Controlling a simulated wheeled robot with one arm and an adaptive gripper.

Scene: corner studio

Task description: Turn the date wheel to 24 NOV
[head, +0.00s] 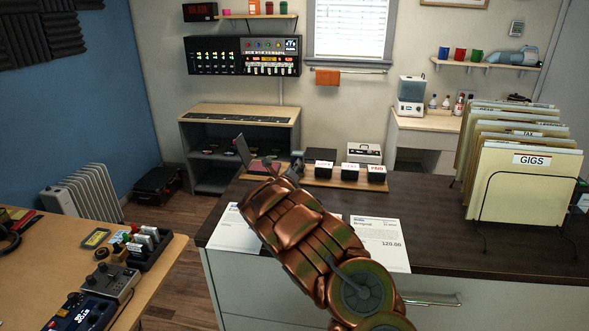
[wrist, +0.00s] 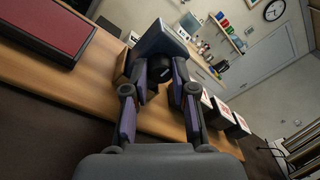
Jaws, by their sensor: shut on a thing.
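The date stamp is a grey-blue block (wrist: 160,38) standing on the wooden tray in the wrist view, with a dark round part (wrist: 157,78) on the side facing me, which looks like its wheel. My gripper (wrist: 163,84) has its two fingers closed around this dark part. In the head view, a small part of the stamp (head: 297,160) shows beyond my copper arm, which hides most of my gripper. No date can be read in either view.
The wooden tray (head: 322,183) also holds several black labelled stamps (head: 350,172), right of the date stamp. An open red ink pad (wrist: 45,22) lies on the left. A printed sheet (head: 380,243) lies in front. A file rack (head: 525,185) stands right.

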